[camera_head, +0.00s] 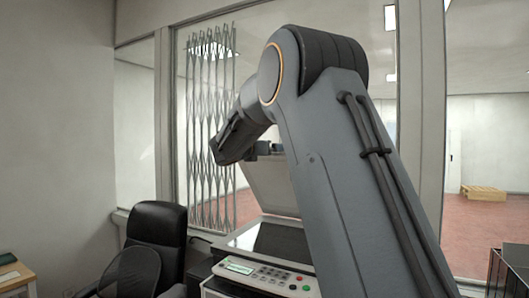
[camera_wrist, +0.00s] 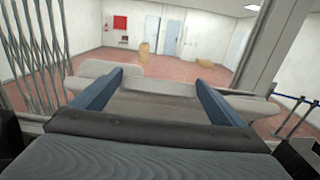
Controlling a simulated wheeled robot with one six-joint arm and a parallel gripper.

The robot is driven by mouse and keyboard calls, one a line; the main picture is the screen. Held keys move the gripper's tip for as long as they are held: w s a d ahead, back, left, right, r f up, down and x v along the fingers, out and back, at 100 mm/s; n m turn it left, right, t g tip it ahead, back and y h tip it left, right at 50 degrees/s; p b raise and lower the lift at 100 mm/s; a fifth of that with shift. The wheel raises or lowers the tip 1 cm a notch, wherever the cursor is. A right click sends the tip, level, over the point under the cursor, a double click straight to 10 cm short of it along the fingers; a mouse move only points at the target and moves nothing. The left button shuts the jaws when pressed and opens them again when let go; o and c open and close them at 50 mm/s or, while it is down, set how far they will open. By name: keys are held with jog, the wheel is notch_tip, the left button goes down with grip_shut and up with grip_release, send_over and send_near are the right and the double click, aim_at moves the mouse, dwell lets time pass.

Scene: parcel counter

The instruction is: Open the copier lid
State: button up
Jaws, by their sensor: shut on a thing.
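The copier (camera_head: 262,280) stands low in the middle of the head view, with its button panel and small green display at the front. Its lid (camera_head: 262,188) is raised and tilted back, with its pale underside showing above the dark glass (camera_head: 283,240). My gripper (camera_head: 266,148) is at the lid's upper edge, partly hidden by my arm. In the wrist view, the two blue fingers of my gripper (camera_wrist: 159,78) stand on either side of a grey strip of the lid (camera_wrist: 165,105). The exact contact is hard to see.
A black office chair (camera_head: 155,230) stands left of the copier. A window with a folded metal lattice (camera_head: 210,130) is behind it. A wooden table (camera_head: 15,278) shows at the lower left. A dark wire basket (camera_head: 508,270) is at the lower right.

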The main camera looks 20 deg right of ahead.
jog(key=shift+r, duration=0.25)
jog(key=o, duration=1.2)
jog(key=shift+a, duration=0.1)
jog(key=b+v, duration=0.3)
jog(key=v, duration=0.5)
jog(key=shift+b, duration=0.3)
jog(key=shift+s, duration=0.1)
